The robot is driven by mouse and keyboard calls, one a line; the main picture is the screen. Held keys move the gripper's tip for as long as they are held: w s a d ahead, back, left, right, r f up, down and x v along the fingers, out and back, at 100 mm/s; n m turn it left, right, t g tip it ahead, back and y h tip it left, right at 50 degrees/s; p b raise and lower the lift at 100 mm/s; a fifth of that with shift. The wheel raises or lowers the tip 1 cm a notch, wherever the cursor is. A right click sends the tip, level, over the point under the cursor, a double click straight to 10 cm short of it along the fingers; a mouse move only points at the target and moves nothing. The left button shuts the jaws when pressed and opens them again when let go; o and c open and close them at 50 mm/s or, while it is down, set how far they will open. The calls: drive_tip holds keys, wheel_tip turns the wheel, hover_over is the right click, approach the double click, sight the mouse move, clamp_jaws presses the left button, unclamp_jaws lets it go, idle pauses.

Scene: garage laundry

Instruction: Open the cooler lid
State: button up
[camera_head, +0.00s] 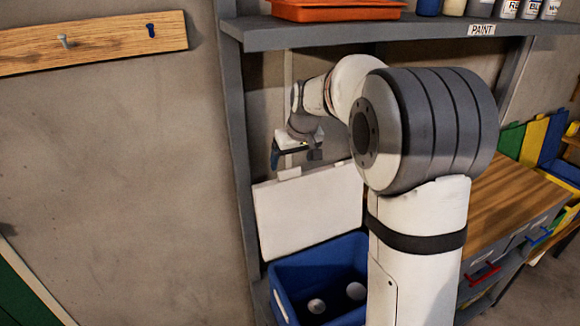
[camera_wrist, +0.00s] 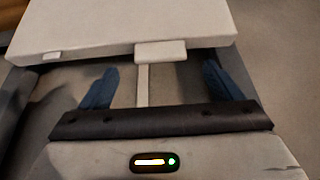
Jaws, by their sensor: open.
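The blue cooler (camera_head: 287,272) stands low behind my arm, and its white lid (camera_head: 308,212) is raised, standing upright at the back of the box. White round things (camera_head: 317,306) lie inside the cooler. My gripper (camera_head: 292,160) is just above the lid's top edge in the head view, open and empty. In the wrist view the two blue fingers of my gripper (camera_wrist: 158,88) are spread apart. The white lid (camera_wrist: 120,25) lies beyond them, with a small tab (camera_wrist: 160,53) on its near edge between the fingertips. Part of the cooler is hidden by my arm.
A grey shelf (camera_head: 400,30) marked PAINT, with an orange tray (camera_head: 335,10) and cans, hangs above my arm. A grey upright post (camera_head: 240,150) stands left of the cooler. A wooden worktop (camera_head: 510,205) is at the right.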

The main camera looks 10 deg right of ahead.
sight(290, 170)
drive_tip(key=x, duration=0.5)
drive_tip(key=shift+p, duration=0.3)
